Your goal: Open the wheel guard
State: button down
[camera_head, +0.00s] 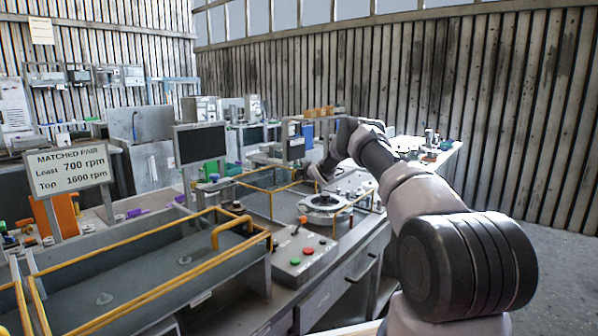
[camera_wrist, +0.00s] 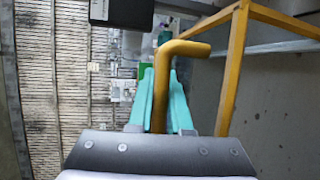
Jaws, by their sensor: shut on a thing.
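My gripper (camera_wrist: 161,82) has its two teal fingers on either side of a yellow bent handle (camera_wrist: 190,47) in the wrist view and is shut on it. The handle stands beside a yellow tube frame (camera_wrist: 235,62), which I take as the wheel guard. In the head view my arm reaches to the farther yellow-railed guard (camera_head: 255,186). My wrist (camera_head: 322,172) is at its right side, and the fingers and the grip are too small or hidden there. How far this guard is raised, I cannot tell.
A nearer yellow-railed bay (camera_head: 130,289) with its own bent handle stands at front left. A control box (camera_head: 303,257) with coloured buttons and a round fixture (camera_head: 325,203) lie along the bench. A sign (camera_head: 69,170) reads "MATCHED PAIR". Dark screens stand behind. The floor at right is clear.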

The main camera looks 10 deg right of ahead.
jog(key=shift+a+r, duration=0.1)
jog(key=c, duration=1.1)
grip_release()
jog(key=shift+w+a, duration=0.1)
jog(key=shift+w, duration=0.05)
jog(key=v, duration=1)
jog(key=shift+s, duration=0.4)
